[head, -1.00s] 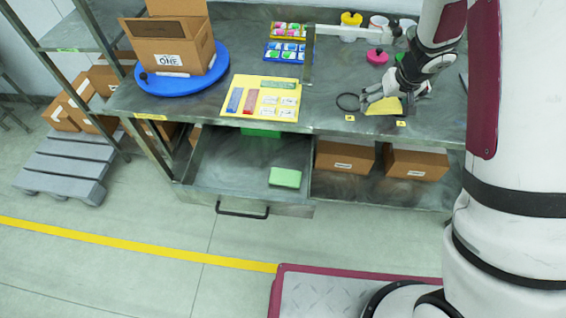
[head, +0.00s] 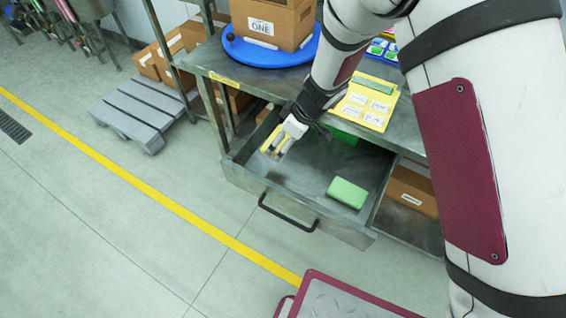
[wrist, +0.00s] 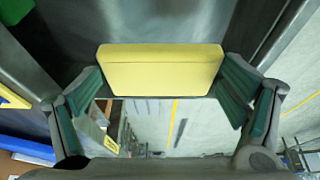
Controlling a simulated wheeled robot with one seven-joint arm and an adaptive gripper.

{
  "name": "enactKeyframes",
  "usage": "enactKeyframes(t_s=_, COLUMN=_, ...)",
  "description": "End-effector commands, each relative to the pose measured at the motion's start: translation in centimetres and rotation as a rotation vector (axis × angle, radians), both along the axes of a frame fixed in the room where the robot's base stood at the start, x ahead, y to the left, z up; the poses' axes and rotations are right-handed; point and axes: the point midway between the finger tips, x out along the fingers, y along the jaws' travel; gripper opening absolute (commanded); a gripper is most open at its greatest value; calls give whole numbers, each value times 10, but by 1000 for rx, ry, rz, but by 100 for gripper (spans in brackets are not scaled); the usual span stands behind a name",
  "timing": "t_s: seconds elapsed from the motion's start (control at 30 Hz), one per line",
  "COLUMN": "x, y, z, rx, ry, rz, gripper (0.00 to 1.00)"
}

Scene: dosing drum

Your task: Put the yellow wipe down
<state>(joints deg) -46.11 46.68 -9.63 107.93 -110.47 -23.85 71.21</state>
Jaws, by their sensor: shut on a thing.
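The yellow wipe (wrist: 162,70) is a flat block between the two fingers of my gripper (wrist: 160,92) in the wrist view. In the head view my gripper (head: 276,150) is shut on the wipe, over the left side of the open drawer (head: 252,188). The wipe is mostly hidden by the fingers there, and whether it touches the drawer cannot be told. A green block (head: 347,193) lies in the drawer's right part, apart from my gripper.
The drawer's black handle (head: 288,215) faces the open floor. The bench top (head: 216,62) above carries a blue turntable (head: 268,52) with a cardboard box (head: 276,22) and a yellow board (head: 364,103) with cards. A grey pallet (head: 133,115) lies on the floor at left.

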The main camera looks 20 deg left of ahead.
Motion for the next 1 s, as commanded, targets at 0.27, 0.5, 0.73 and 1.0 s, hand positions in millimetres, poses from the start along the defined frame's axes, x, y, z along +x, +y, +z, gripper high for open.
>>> enactKeyframes(t_s=0.27, x=-1, y=1, z=-47, rx=-1, ry=4, rz=5, gripper=64)
enactKeyframes(t_s=0.5, x=-1, y=1, z=-69, rx=0, ry=4, rz=3, gripper=64)
enactKeyframes(t_s=0.73, x=-1, y=1, z=-97, rx=0, ry=2, rz=2, gripper=64)
enactKeyframes(t_s=1.0, x=-1, y=1, z=-98, rx=0, ry=0, rz=5, gripper=64)
